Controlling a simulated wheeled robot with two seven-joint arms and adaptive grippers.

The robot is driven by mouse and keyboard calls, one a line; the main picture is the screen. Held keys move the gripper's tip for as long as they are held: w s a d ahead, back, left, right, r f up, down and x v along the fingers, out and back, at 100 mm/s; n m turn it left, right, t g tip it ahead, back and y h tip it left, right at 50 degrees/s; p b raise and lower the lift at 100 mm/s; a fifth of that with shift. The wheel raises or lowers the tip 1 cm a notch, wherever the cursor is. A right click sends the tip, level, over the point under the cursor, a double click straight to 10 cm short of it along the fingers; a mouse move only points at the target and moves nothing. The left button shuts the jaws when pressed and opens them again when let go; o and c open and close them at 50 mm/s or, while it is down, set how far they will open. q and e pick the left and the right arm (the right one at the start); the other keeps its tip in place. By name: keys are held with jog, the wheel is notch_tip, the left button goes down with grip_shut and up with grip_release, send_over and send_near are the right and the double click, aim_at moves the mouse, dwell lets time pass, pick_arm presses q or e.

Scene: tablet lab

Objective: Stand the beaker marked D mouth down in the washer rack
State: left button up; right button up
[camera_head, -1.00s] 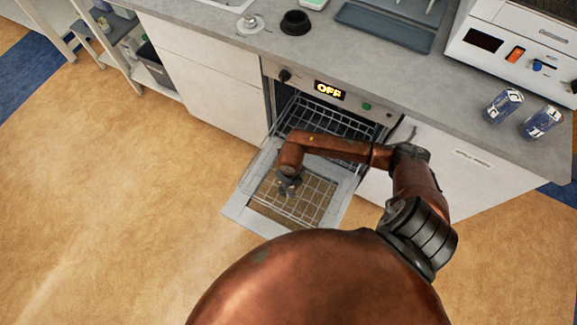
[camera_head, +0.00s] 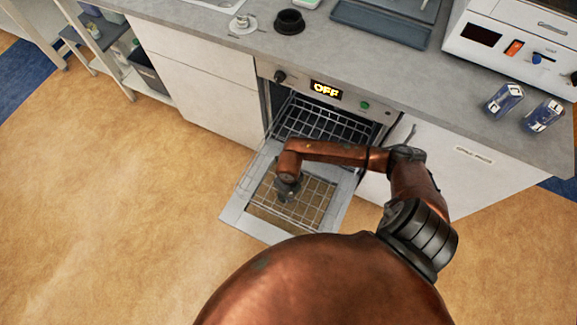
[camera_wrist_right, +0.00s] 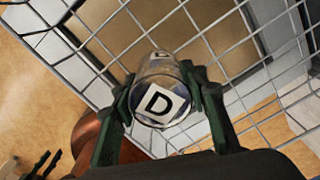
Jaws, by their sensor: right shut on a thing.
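My right gripper (camera_head: 287,192) reaches down over the pulled-out wire rack (camera_head: 318,205) above the open washer door (camera_head: 262,228). In the right wrist view, the right gripper (camera_wrist_right: 165,105) is shut on a clear beaker with a white label marked D (camera_wrist_right: 158,103). The label faces the camera, and the beaker's far end points toward the rack wires (camera_wrist_right: 105,40). I cannot tell whether the beaker touches the wires. The beaker is hidden by the gripper in the head view.
The washer panel (camera_head: 362,103) reads OFF. Two labelled beakers (camera_head: 505,98) (camera_head: 543,115) lie or stand on the counter at the right, by a white appliance (camera_head: 510,45). A black ring (camera_head: 289,21) and grey tray (camera_head: 380,25) are farther back. The floor at left is clear.

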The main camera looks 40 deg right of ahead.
pick_arm(q)
jog(key=shift+s+f, duration=0.1)
jog(key=shift+f, duration=0.1)
pick_arm(e)
jog(key=shift+f, duration=0.45)
jog(key=o, duration=1.2)
jog(key=shift+o, duration=0.2)
jog(key=shift+r, duration=0.1)
